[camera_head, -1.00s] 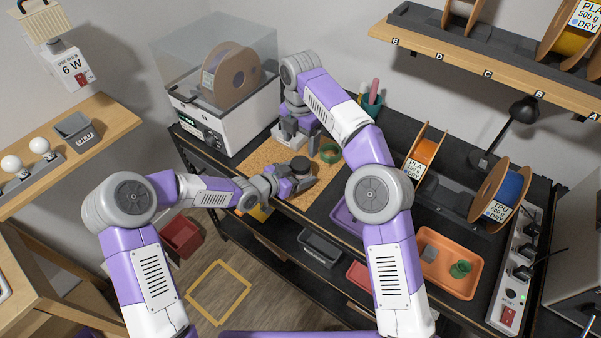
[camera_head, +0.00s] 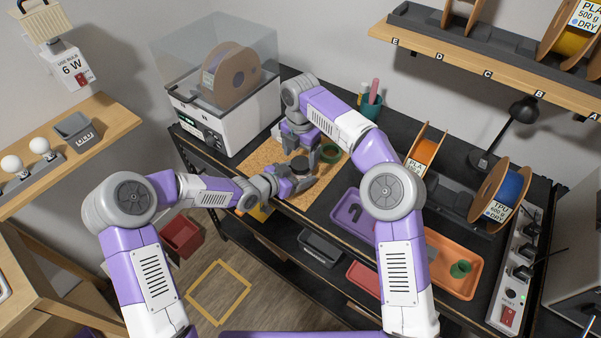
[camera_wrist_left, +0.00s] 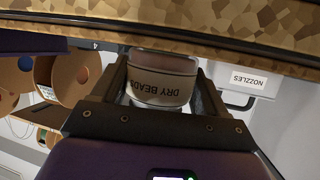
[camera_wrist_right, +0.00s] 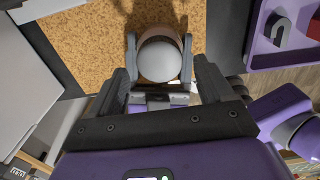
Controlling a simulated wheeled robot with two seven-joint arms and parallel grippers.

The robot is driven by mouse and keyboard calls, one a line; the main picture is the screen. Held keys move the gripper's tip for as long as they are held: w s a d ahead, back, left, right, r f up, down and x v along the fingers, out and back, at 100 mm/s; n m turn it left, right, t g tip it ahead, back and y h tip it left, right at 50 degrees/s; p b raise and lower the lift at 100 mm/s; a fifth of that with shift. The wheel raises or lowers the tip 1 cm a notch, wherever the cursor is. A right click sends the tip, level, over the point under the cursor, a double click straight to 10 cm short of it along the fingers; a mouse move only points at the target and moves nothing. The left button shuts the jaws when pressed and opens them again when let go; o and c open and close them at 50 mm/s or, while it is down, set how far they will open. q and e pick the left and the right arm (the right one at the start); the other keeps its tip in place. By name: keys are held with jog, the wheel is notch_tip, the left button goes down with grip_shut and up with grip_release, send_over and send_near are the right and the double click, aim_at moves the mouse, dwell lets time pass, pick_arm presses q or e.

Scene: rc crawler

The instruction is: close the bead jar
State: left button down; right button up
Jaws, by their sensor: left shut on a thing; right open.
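The bead jar (camera_wrist_left: 160,82), clear with a "DRY BEADS" label, is held between the fingers of my left gripper (camera_head: 297,178) at the cork mat's front edge. In the head view its dark round top (camera_head: 299,162) shows. The right wrist view looks down on that top as a plain grey disc (camera_wrist_right: 159,60), which looks like a lid; whether it is fastened is not visible. My right gripper (camera_wrist_right: 165,78) is open, above the jar, with its fingers spread to either side and not closed on it. Whether the jar touches the mat is unclear.
The dryer box (camera_head: 225,115) stands behind left. A purple tray (camera_head: 347,213) and an orange tray (camera_head: 440,285) lie to the right. A pen cup (camera_head: 370,103) stands behind.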

jog(key=shift+f, duration=1.25)
jog(key=shift+c, duration=0.5)
jog(key=c, duration=1)
jog(key=m, duration=1)
jog(key=o, duration=1.2)
jog(key=shift+c, duration=0.2)
